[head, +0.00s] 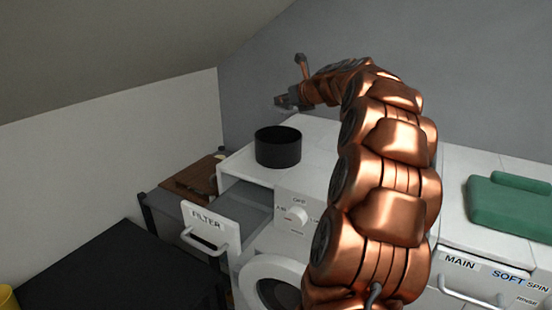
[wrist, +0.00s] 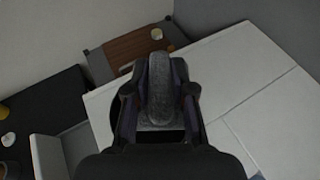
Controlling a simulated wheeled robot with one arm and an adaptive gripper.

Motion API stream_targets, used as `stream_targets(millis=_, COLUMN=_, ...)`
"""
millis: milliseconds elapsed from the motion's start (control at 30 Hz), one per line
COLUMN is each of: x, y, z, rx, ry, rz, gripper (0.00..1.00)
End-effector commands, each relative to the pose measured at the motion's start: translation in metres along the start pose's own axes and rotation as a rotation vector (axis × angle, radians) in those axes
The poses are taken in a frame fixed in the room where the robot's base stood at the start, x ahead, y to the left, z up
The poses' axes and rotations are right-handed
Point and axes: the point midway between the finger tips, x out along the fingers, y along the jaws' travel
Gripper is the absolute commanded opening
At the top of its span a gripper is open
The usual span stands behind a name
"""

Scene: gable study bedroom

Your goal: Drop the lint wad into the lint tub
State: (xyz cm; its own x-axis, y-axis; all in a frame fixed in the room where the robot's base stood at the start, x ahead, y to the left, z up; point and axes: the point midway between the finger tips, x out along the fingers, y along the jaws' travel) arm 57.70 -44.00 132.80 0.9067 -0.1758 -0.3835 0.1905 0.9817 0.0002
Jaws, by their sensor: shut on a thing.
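My gripper (wrist: 160,105) is shut on the lint wad (wrist: 160,82), a grey, elongated fuzzy lump that stands up between the fingers in the wrist view. In the head view my gripper (head: 284,101) is above and slightly behind the lint tub (head: 278,150), and the wad is too small there to tell apart. The lint tub is a round black open container on the white machine top. In the wrist view a dark curved edge, likely the tub (wrist: 116,112), shows beside and below the left finger; most of it is hidden.
The white machine (head: 318,160) has its FILTER drawer (head: 208,232) pulled open at the front. A brown board (head: 192,180) is at the back left. A black surface (head: 115,270) is at lower left. The sloped ceiling hangs overhead.

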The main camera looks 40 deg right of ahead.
Motion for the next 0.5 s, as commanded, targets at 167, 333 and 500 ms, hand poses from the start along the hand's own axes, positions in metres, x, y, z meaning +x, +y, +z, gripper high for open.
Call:
stream_targets(millis=167, x=0.008, y=0.001, z=-0.018, rx=0.000, ry=0.000, rz=0.001, gripper=0.00)
stream_targets(millis=333, x=0.011, y=0.000, z=-0.026, rx=-0.001, ry=-0.001, rz=0.001, gripper=0.00)
stream_targets(millis=500, x=0.011, y=0.000, z=-0.027, rx=0.000, ry=-0.001, rz=0.001, gripper=0.00)
